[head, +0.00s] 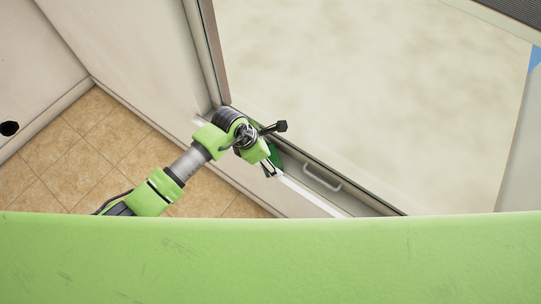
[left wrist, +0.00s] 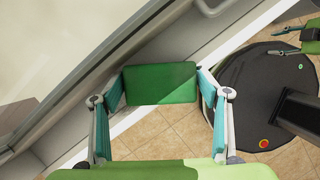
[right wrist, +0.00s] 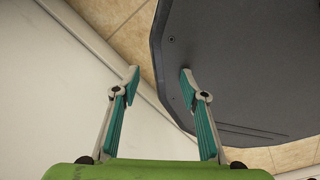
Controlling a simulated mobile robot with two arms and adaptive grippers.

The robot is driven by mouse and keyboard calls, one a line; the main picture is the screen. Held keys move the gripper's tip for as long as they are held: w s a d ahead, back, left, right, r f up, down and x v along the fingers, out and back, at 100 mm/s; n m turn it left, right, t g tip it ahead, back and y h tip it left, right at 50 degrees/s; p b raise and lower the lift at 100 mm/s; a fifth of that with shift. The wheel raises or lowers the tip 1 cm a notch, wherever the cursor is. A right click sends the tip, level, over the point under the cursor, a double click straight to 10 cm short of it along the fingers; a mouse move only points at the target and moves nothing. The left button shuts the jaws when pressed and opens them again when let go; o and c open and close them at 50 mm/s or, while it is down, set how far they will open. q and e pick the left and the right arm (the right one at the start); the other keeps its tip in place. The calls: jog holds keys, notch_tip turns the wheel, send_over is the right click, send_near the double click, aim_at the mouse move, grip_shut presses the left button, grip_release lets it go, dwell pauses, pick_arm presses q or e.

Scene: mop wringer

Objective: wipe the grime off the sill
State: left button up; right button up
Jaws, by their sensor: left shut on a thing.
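A green rectangular pad (left wrist: 160,83) is held between the fingers of my left gripper (left wrist: 161,74) in the left wrist view. In the head view the pad (head: 274,157) shows partly behind my left gripper (head: 270,168), at the window sill (head: 352,200). The pad is over or against the sill; I cannot tell whether it touches. The sill is a grey ledge with a white front edge below the window. I cannot make out any grime on it. My right gripper (right wrist: 159,75) is open and empty in the right wrist view, and is out of the head view.
A pale handle (head: 322,178) sticks out at the sill, right of my left gripper. A tall window frame post (head: 214,50) stands at the sill's far end. White walls (head: 150,60) bound the tiled floor (head: 90,155), which is clear at the left.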

pick_arm(q)
jog(key=shift+f, duration=0.35)
jog(key=shift+w+a, duration=0.1)
